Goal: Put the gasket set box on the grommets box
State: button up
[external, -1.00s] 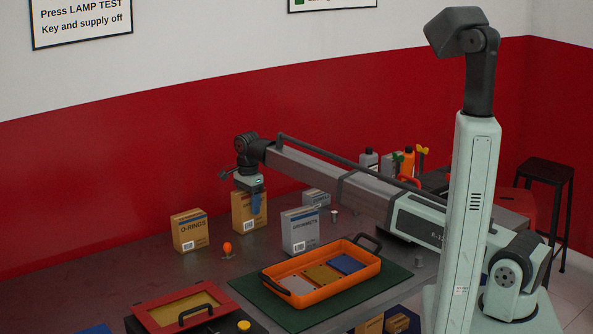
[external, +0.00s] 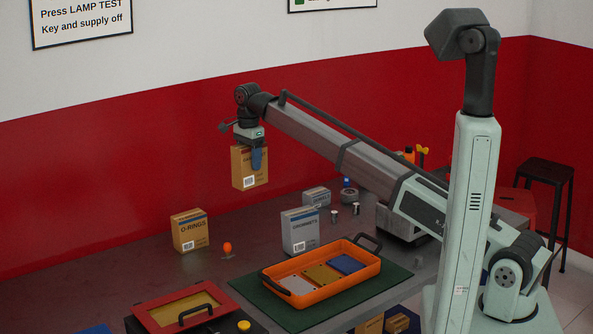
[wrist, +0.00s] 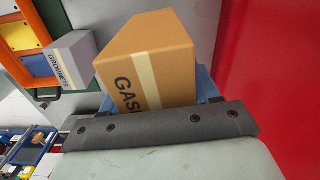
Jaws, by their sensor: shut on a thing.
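The gasket set box (external: 248,168) is a tan carton held upright in the air, well above the table, in the external view. My gripper (external: 257,158) is shut on it, with a blue finger against its side. In the wrist view the box (wrist: 150,60) fills the middle, with "GAS" readable and the rest of its label hidden. The grommets box (external: 300,231) is a grey carton standing upright on the table, to the right of and lower than the held box. It also shows in the wrist view (wrist: 73,58). Its top is bare.
The O-rings box (external: 189,231) stands at the left, with an orange knob-like item (external: 227,248) beside it. An orange tray (external: 318,285) on a green mat lies in front of the grommets box. A smaller grey box (external: 316,197) is behind it.

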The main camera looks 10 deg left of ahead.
jog(key=s+d+r, duration=0.6)
jog(key=d+r, duration=0.1)
jog(key=d, duration=0.1)
jog(key=s+d+f+m, duration=0.1)
jog(key=s+d, duration=0.5)
jog(key=d, duration=0.3)
notch_tip(320, 180, down, 8)
jog(key=shift+w+r, duration=0.25)
jog(key=shift+d+f, duration=0.1)
jog(key=shift+f, duration=0.45)
jog(key=o, duration=1.2)
notch_tip(320, 180, up, 9)
jog(key=shift+f, duration=0.2)
